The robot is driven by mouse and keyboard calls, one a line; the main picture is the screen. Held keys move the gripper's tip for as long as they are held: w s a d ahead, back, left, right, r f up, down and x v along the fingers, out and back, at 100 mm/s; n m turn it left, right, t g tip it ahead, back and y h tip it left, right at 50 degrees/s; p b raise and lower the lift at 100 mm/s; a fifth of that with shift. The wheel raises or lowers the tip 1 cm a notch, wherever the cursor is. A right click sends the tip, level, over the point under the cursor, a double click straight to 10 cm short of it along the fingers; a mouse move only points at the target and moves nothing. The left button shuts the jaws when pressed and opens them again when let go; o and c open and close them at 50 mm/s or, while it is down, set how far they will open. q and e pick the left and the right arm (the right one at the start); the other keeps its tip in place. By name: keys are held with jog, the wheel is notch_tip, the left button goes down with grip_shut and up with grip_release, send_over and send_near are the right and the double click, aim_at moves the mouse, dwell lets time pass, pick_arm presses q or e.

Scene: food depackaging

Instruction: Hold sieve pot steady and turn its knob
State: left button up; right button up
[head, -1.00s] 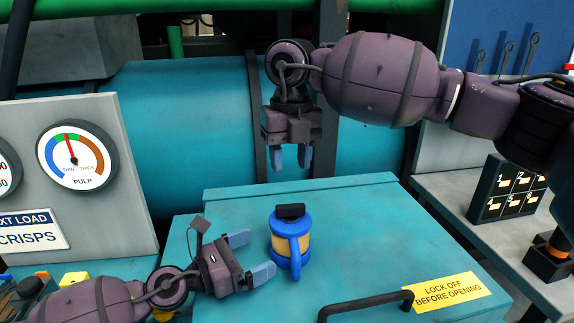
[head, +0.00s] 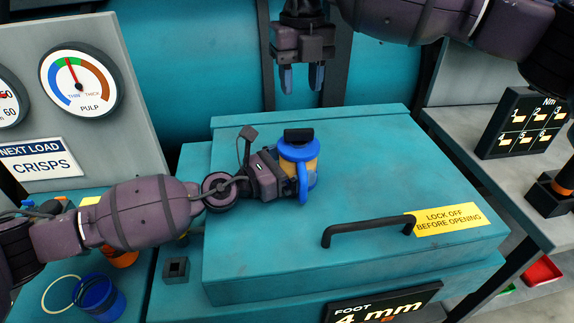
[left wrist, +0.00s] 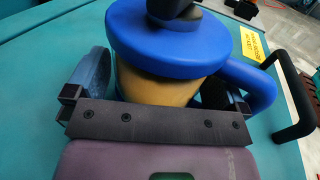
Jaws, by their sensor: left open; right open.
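The sieve pot (head: 303,172) stands upright on the teal lid, with a tan body, a blue top, a blue side handle and a black knob (head: 298,135) on top. It also shows close up in the left wrist view (left wrist: 160,88). My left gripper (head: 284,180) is at the pot, its fingers open on either side of the tan body. The wrist view shows one finger left of the body and one right, near the handle; contact cannot be told. My right gripper (head: 301,78) is open and empty, pointing down above and behind the pot.
The teal lid (head: 370,180) has a black bar handle (head: 368,226) in front and a yellow label (head: 443,219). A blue cup (head: 98,297) stands at lower left. A gauge panel (head: 80,75) is at left, a black number board (head: 523,127) at right.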

aim_at(299, 129)
pick_arm(q)
jog(key=shift+c, duration=0.3)
jog(key=c, duration=0.8)
jog(key=shift+o, duration=0.2)
pick_arm(e)
notch_tip(299, 129, down, 10)
jog(key=n, duration=1.5)
jog(key=shift+n, duration=0.3)
